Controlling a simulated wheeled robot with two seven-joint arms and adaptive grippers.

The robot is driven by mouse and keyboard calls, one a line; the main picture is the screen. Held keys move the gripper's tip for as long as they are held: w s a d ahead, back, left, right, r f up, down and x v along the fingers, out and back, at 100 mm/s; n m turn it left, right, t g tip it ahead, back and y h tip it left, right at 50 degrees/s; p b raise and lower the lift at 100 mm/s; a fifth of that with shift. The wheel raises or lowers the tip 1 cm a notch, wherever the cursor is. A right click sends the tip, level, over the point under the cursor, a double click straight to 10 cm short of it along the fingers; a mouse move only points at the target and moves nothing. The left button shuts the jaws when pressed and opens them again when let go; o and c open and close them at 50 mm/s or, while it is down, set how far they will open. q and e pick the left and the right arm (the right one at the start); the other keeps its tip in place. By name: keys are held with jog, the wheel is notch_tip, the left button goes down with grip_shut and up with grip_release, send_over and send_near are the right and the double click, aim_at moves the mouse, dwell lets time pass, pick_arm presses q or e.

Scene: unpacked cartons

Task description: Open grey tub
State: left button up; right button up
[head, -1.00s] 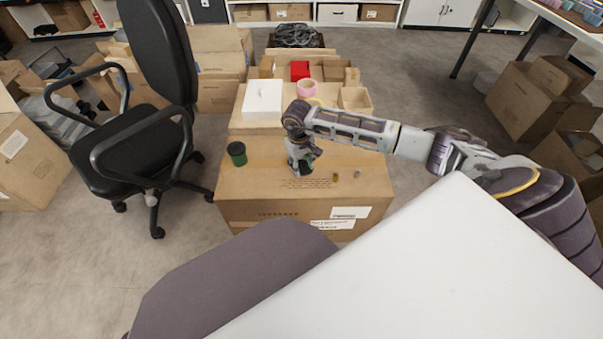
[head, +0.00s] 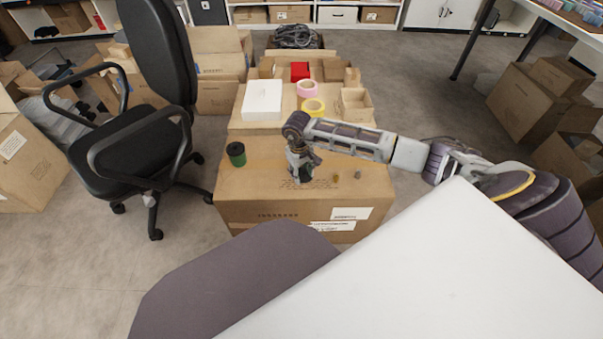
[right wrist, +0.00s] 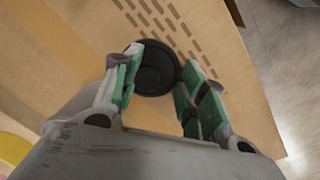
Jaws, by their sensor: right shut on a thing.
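My right gripper (head: 300,174) points down at the middle of the front carton's top in the head view. In the right wrist view, its green-padded fingers (right wrist: 158,74) are closed on either side of a round black top, which I take to be the lid of the grey tub (right wrist: 155,68). The tub's side is hidden below the lid, and in the head view the gripper hides the tub. I cannot tell whether the fingers grip only the lid or the body too. My left gripper is not in view.
A green tub with a black lid (head: 236,154) stands on the carton (head: 262,190) to the left.

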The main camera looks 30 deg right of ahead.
dwell(0.3)
jog(key=o, duration=0.9)
jog(key=shift+r, duration=0.1)
jog(key=shift+r+p, duration=0.3)
jog(key=shift+r, duration=0.4)
pick_arm(q)
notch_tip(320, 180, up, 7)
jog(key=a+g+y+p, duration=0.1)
jog(key=p, duration=0.2)
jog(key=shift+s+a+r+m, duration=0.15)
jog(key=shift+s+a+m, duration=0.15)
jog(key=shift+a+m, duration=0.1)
pick_arm(e)
jog(key=shift+a+r, duration=0.2)
jog(key=shift+r, duration=2.45)
jog(key=shift+a+r, duration=0.2)
jog(key=shift+r, duration=2.4)
